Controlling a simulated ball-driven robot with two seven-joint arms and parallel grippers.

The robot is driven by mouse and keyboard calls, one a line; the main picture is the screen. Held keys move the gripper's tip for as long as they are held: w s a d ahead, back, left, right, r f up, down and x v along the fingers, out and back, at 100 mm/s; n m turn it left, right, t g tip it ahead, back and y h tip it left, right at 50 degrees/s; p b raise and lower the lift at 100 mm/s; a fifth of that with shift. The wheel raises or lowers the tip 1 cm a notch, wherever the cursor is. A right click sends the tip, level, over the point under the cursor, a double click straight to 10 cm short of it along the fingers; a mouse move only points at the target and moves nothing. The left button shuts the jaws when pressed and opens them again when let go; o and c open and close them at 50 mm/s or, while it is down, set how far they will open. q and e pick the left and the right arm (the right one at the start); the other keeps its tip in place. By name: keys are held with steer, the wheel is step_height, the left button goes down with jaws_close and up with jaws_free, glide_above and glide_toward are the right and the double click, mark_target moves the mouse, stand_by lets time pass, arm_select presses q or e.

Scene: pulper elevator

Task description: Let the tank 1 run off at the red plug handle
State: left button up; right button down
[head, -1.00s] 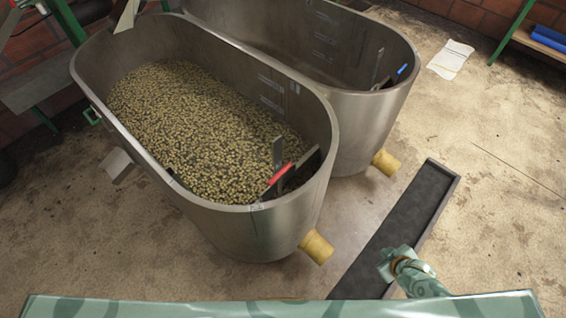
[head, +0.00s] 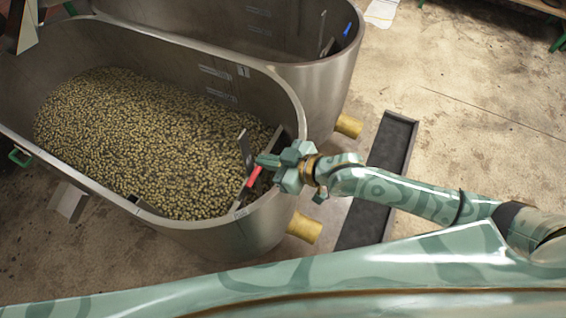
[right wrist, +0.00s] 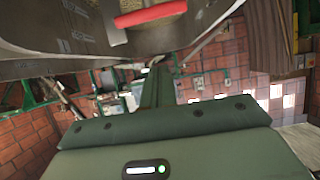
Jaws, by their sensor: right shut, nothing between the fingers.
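Tank 1 (head: 262,235) is the near steel tub, part filled with greenish-yellow coffee fruit (head: 140,150). Its red plug handle (head: 253,177) sits inside the right end, by a flat upright metal plate (head: 245,150). The red handle also shows at the top of the right wrist view (right wrist: 150,14). My right gripper (head: 262,160) is shut and empty. Its fingertips are over the tank's right rim, close to the red handle; I cannot tell whether they touch it. A yellow outlet stub (head: 304,227) sticks out of the tank's lower right end. My left gripper is not in view.
A second steel tub (head: 318,90) with a blue handle (head: 347,29) and a yellow stub (head: 348,125) stands behind. A dark floor channel (head: 392,142) runs to the right of the tubs.

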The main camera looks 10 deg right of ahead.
steer(key=shift+w+a+f+b, duration=0.25)
steer(key=shift+f+b, duration=0.1)
steer(key=shift+f, duration=0.5)
steer(key=shift+w+a+f+b, duration=0.1)
steer(key=shift+a+f+b, duration=0.2)
steer(key=shift+f, duration=0.6)
steer(key=shift+w+a+f+b, duration=0.2)
steer(key=shift+f+b, duration=0.2)
steer(key=shift+f, duration=0.45)
step_height(320, 180, down, 7)
steer(key=b, duration=0.3)
steer(key=shift+r, duration=0.15)
